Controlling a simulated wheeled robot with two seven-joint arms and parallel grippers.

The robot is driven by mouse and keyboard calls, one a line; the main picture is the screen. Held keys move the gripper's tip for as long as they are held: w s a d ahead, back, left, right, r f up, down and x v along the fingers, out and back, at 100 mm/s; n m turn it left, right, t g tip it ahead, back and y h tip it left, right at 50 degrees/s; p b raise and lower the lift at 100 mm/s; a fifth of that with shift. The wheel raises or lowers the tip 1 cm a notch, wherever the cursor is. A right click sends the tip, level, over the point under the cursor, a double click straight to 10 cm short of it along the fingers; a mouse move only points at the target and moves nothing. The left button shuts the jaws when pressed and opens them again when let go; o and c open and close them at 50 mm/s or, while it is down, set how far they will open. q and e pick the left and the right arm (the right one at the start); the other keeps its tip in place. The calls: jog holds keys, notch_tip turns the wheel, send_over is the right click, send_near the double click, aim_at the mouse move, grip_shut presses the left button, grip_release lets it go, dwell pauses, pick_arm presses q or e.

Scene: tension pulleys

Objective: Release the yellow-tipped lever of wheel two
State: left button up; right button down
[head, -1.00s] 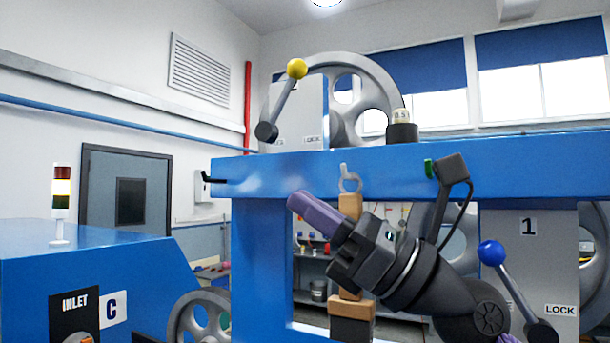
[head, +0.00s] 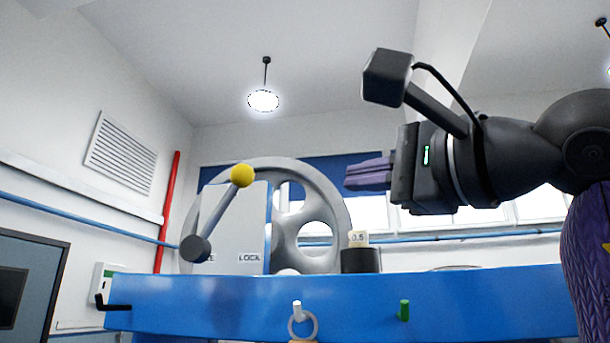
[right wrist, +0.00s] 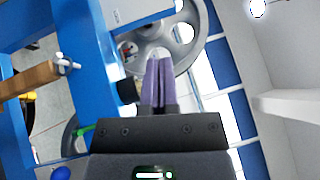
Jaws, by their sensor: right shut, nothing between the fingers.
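The yellow-tipped lever (head: 221,208) stands in front of a grey panel at the left of the upper wheel. Its yellow ball (head: 242,175) is up and to the right of its dark pivot (head: 195,248). The panel (head: 240,225) reads "LOCK" near its lower right. The grey spoked wheel (head: 325,205) is behind the panel and also shows in the right wrist view (right wrist: 184,33). My right gripper (head: 348,178) is shut and empty, pointing left, in front of the wheel's right side and apart from the ball. Its purple fingers (right wrist: 158,85) are together in the right wrist view. My left gripper is not in view.
The blue beam (head: 220,305) runs across below the wheel. A dark cup with a cream block marked 0.5 (head: 359,239) stands on it below my right gripper. A ring (head: 303,327) and a green peg (head: 403,310) are on its front. Space between gripper and lever is clear.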

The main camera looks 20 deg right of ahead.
aim_at(219, 212)
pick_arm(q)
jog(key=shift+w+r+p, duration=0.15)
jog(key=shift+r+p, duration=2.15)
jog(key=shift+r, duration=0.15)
pick_arm(e)
jog(key=s+a+x, duration=0.1)
jog(key=a+x, duration=0.1)
jog(key=x, duration=1)
jog(key=shift+a+r, duration=0.2)
jog(key=shift+a, duration=0.1)
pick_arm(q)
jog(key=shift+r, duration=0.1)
